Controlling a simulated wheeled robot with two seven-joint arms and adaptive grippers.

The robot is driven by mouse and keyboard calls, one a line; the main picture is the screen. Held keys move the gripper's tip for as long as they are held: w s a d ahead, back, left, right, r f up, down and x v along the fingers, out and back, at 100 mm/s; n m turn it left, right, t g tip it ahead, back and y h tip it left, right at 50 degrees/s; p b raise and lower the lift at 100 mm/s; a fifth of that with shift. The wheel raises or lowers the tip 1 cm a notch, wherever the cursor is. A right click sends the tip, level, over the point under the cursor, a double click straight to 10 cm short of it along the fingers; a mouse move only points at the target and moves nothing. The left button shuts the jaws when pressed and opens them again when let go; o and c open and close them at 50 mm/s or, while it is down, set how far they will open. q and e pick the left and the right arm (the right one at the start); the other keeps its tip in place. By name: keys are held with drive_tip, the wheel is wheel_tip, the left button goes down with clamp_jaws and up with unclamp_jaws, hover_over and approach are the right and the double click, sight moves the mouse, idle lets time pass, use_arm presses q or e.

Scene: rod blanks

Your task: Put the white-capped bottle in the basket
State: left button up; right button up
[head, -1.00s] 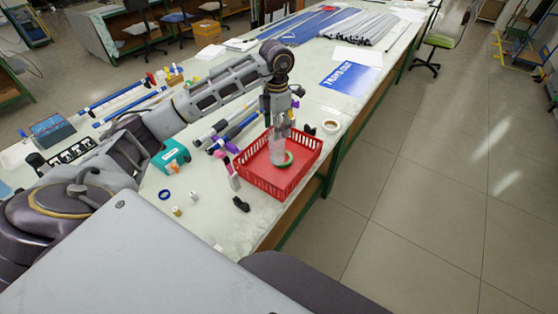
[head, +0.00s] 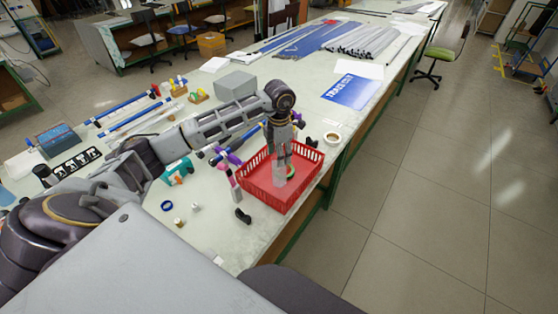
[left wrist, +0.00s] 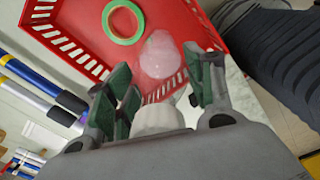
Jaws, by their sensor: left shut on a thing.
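The white-capped bottle has a clear, see-through body (left wrist: 158,58) and a white cap (left wrist: 157,115) in the left wrist view. My left gripper (left wrist: 162,98) is shut on it at the cap end, with the body pointing away from the palm. In the head view my left gripper (head: 281,150) points down over the red basket (head: 262,196). The bottle's body (head: 281,168) hangs within the basket's outline; I cannot tell whether it touches the floor. The basket stands on the table near its right edge. My right gripper is not in view.
A green tape roll (left wrist: 122,20) lies in the basket beside the bottle. A pale tape roll (head: 333,138) lies behind right. Tubes and a grey box (head: 236,86) lie farther back.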

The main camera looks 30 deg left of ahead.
use_arm(q)
wheel_tip(320, 180, down, 4)
drive_tip(key=shift+r+p, duration=0.2)
drive_tip(key=shift+p, duration=0.15)
drive_tip(key=shift+f, duration=0.1)
drive_tip(key=o, duration=1.6)
wheel_tip(320, 180, up, 11)
drive_tip(key=shift+f+b, duration=0.15)
drive_tip(key=shift+b, duration=0.95)
drive_tip(key=shift+r, duration=0.75)
